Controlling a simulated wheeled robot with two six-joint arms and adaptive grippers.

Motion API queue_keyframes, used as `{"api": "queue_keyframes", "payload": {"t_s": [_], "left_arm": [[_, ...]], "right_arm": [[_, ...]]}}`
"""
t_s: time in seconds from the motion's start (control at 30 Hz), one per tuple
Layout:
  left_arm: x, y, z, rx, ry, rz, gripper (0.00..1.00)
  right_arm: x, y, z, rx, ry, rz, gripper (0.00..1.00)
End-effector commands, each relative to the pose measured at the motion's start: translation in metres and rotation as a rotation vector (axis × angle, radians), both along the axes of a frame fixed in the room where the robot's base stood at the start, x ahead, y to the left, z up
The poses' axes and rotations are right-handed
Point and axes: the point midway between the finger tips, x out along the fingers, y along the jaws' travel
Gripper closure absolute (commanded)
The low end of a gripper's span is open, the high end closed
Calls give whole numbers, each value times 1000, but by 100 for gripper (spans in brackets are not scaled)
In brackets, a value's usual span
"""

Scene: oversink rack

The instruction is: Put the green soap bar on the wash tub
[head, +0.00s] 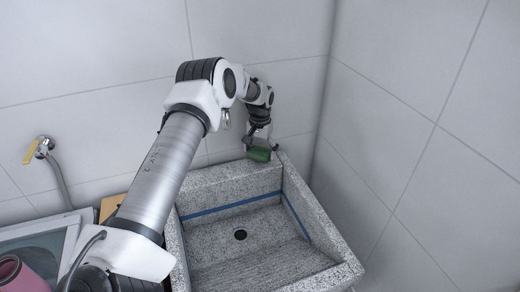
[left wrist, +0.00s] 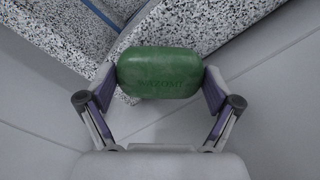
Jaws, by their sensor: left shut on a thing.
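My left gripper (head: 259,146) is shut on the green soap bar (head: 259,154) near the back right corner of the wash tub (head: 176,251). The tub is speckled grey stone with a blue stripe inside and a dark drain. In the left wrist view, the soap bar (left wrist: 160,73) sits between both fingers of my left gripper (left wrist: 160,80), with lettering on its face. The tub's speckled rim (left wrist: 200,25) shows behind it. I cannot tell whether the soap touches the rim. My right gripper is not in view.
Tiled walls stand close behind and to the right of the tub. A tap with a yellow handle (head: 31,152) and hose is on the back wall at left. A pink container (head: 22,276) is at lower left. The tub basin is empty.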

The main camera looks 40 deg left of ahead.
Motion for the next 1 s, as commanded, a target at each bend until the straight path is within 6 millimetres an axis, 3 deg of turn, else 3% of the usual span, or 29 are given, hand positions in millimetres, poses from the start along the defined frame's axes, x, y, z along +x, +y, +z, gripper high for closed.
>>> {"api": "queue_keyframes", "payload": {"t_s": [0.03, 0.13, 1.0], "left_arm": [[0, 0, -11, 0, -1, 0, 53], [0, 0, -16, 0, -1, 0, 53], [0, 0, -26, 0, -1, 0, 53]], "right_arm": [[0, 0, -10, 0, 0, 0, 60], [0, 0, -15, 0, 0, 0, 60], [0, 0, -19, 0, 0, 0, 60]]}}
